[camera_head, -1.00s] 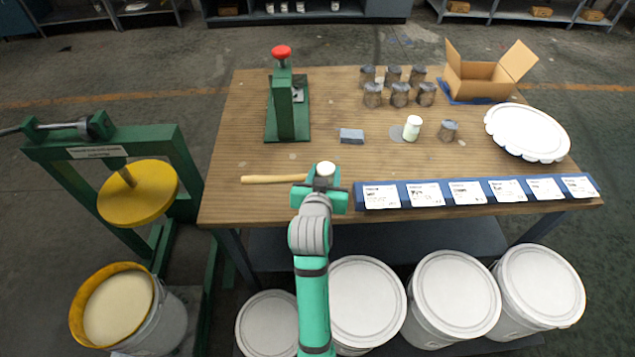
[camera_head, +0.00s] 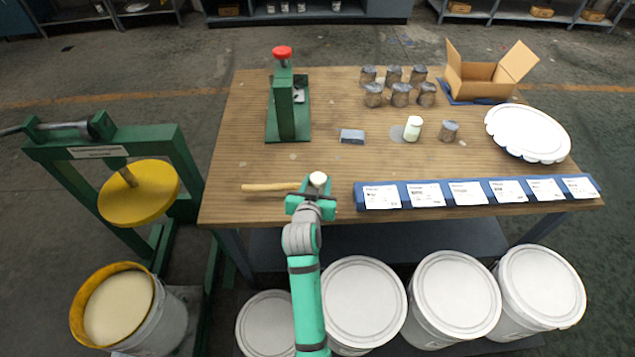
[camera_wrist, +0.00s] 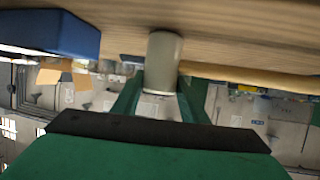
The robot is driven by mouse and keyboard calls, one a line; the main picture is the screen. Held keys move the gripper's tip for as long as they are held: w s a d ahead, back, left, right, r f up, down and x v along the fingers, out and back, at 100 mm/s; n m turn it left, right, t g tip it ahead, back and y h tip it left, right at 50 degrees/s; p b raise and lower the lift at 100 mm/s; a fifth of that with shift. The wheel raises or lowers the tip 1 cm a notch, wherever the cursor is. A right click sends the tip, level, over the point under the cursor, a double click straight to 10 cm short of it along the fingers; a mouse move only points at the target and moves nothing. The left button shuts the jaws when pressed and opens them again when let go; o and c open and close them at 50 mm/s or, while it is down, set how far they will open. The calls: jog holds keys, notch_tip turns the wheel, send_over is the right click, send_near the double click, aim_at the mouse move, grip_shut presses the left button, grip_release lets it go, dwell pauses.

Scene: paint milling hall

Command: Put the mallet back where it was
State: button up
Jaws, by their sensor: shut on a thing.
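The mallet has a pale wooden handle (camera_head: 268,187) and a whitish, cylindrical head (camera_head: 318,179). It is at the front left of the wooden workbench (camera_head: 235,150), its handle pointing left. My gripper (camera_head: 311,192) is at the bench's front edge, shut on the mallet head. In the wrist view the grey-white head (camera_wrist: 162,62) stands between my green fingers (camera_wrist: 158,98), and the handle (camera_wrist: 255,79) runs off to the right. The mallet is very close to the benchtop; I cannot tell whether it touches.
A blue rail with white cards (camera_head: 465,193) lies along the front edge, right of my gripper. A green press (camera_head: 287,105), a grey block (camera_head: 352,136), a jar (camera_head: 413,129), several grey pots (camera_head: 400,95), a white scalloped disc (camera_head: 527,133) and an open carton (camera_head: 485,75) stand farther back.

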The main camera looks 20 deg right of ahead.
jog(key=o, duration=1.4)
jog(key=shift+f, duration=0.1)
jog(key=shift+c, duration=0.2)
